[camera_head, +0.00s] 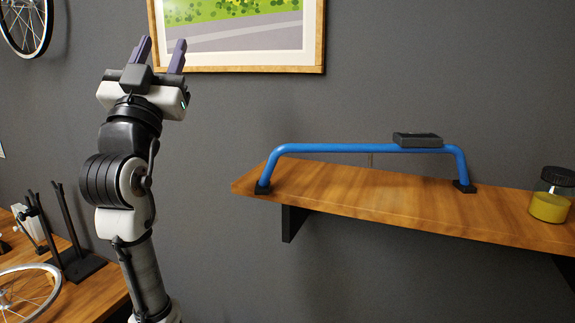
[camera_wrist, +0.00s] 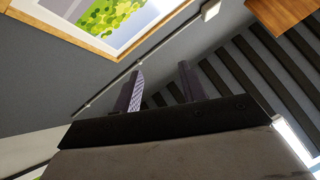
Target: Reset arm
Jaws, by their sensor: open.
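My gripper (camera_head: 160,53) is raised at the left of the head view, in front of the grey wall. It points upward, its two purple fingers are apart, and nothing is between them. In the wrist view my gripper (camera_wrist: 159,88) also shows both fingers spread and empty.
A wooden shelf (camera_head: 345,190) at right carries a blue bar (camera_head: 335,148) with a dark flat box (camera_head: 417,140) on it, and a yellow jar (camera_head: 549,206). A wooden bench (camera_head: 95,290) at lower left holds a black stand (camera_head: 75,240) and a wheel (camera_head: 28,293). The wall between is clear.

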